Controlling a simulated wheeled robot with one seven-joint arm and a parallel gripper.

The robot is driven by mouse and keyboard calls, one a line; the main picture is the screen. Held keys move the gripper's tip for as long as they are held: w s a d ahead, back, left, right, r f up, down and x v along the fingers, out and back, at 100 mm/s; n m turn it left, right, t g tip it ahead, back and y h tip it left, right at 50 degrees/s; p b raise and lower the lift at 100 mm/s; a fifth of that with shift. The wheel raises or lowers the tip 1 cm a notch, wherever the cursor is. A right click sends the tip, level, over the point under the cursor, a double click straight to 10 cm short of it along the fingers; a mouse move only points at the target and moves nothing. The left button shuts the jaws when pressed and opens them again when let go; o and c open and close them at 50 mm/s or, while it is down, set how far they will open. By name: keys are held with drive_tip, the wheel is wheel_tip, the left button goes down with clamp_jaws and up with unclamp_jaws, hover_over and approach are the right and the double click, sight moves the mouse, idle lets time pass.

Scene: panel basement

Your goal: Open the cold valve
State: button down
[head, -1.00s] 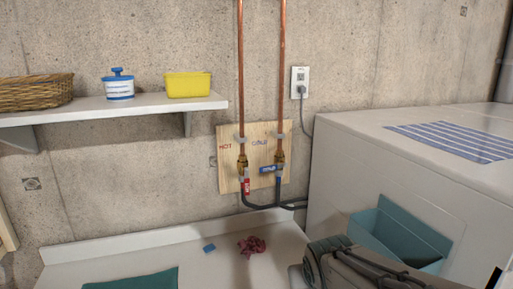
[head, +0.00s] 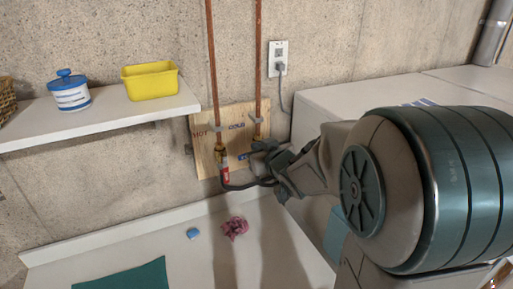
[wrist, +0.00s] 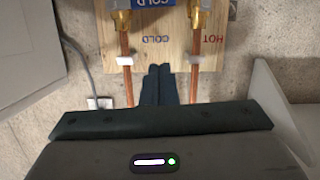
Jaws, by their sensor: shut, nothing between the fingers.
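The cold valve is on the right copper pipe, on a wooden board (head: 203,133). In the head view my arm hides most of it. In the wrist view, which is upside down, its brass body (wrist: 120,22) is at top left. Its blue handle (wrist: 153,4), marked COLD, is cut by the top edge and lies crosswise to the pipe. The hot valve (head: 219,152) is to the left, with a red handle (head: 226,173) along the pipe. My gripper (head: 262,148) is shut and empty in front of the board; its fingertips (wrist: 158,68) show between the pipes, apart from the handle.
A white shelf (head: 100,118) holds a blue-and-white tub (head: 70,93) and a yellow bin (head: 150,82). A white machine (head: 350,95) stands at right. A cord hangs from the outlet (head: 278,58).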

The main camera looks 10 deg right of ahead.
drive_tip(key=w+a+f+b, duration=0.1)
drive_tip(key=w+f+b, duration=0.1)
drive_tip(key=w+f, duration=0.4)
drive_tip(key=shift+w+b, duration=0.3)
drive_tip(key=shift+w, duration=0.5)
drive_tip(key=shift+f+b, duration=0.15)
drive_tip(key=shift+b, duration=0.25)
